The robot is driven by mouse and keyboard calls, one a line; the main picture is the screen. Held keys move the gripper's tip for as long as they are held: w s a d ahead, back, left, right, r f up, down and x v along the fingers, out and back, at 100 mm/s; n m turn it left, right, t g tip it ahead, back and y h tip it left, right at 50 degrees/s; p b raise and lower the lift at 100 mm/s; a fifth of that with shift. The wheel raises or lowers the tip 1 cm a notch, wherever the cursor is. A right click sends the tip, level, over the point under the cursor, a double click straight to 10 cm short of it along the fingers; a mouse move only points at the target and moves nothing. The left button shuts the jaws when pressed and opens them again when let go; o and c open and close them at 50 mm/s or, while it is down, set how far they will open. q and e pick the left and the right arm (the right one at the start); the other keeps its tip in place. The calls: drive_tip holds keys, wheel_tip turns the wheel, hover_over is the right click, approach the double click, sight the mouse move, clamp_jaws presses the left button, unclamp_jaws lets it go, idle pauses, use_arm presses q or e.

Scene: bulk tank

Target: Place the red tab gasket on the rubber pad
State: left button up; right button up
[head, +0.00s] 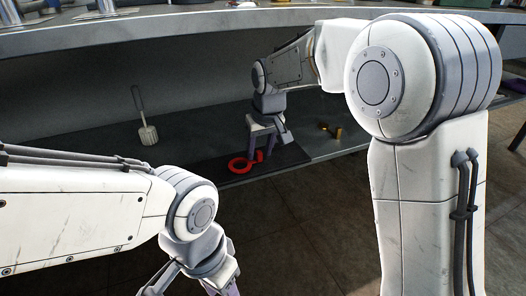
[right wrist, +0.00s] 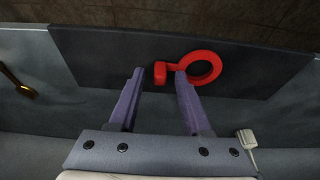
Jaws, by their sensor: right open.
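The red tab gasket (head: 232,164) is a flat ring with a short tab and lies on the dark rubber pad (head: 292,155) on the low shelf. In the right wrist view, the gasket's tab (right wrist: 160,73) shows between the fingertips of my right gripper (right wrist: 159,72), with the ring to the right of the right finger. My right gripper (head: 262,146) is open, low over the pad; I cannot tell whether it touches the gasket. The pad also shows in the right wrist view (right wrist: 100,48). My left gripper (head: 195,288) is cut off at the bottom edge, its fingertips hidden.
A small brass object (head: 331,131) lies to the right of the pad. A metal tank or bench edge (head: 200,17) overhangs the shelf. The tiled floor in front is clear.

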drive_tip(key=a+p+v, duration=0.1)
drive_tip(key=p+v, duration=0.3)
drive_tip(key=v, duration=0.2)
drive_tip(key=s+f+n+g+p, duration=0.1)
drive_tip(key=s+n, duration=0.1)
drive_tip(key=s, duration=1.3)
drive_tip(key=s+d+f+n+g+p, duration=0.1)
drive_tip(key=s+f+g+p, duration=0.1)
drive_tip(key=s, duration=1.4)
drive_tip(key=shift+s+d+n, duration=0.15)
drive_tip(key=shift+d+n, duration=0.1)
drive_tip(key=shift+n, duration=0.15)
drive_tip(key=shift+r+p, duration=0.15)
drive_tip(key=shift+p, duration=0.25)
wheel_tip(320, 180, up, 47)
drive_tip(key=p, duration=4.6)
drive_tip(key=shift+p, duration=0.4)
